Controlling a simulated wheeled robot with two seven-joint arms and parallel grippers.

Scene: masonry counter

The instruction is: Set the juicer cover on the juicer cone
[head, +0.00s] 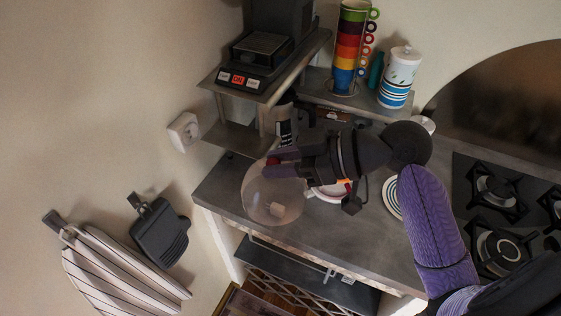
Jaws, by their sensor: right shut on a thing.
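My right gripper (275,166), on the purple-sleeved arm from the lower right, is shut on the juicer cover (262,203). The cover is a clear round dome, held at its top edge near a red spot, over the front left edge of the counter. I cannot tell its height above the counter. A small pale shape shows through it. A white rounded thing with a red-orange patch (332,193) is partly hidden below the gripper; I cannot tell whether it is the juicer. The juicer cone cannot be made out. My left gripper is not in view.
The grey counter (310,228) is clear in front. Stacked coloured cups (352,42) and a white-blue canister (398,78) stand on a shelf behind. A coffee machine (268,50) stands on a raised shelf. A plate (391,197) and the gas hob (498,190) are right.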

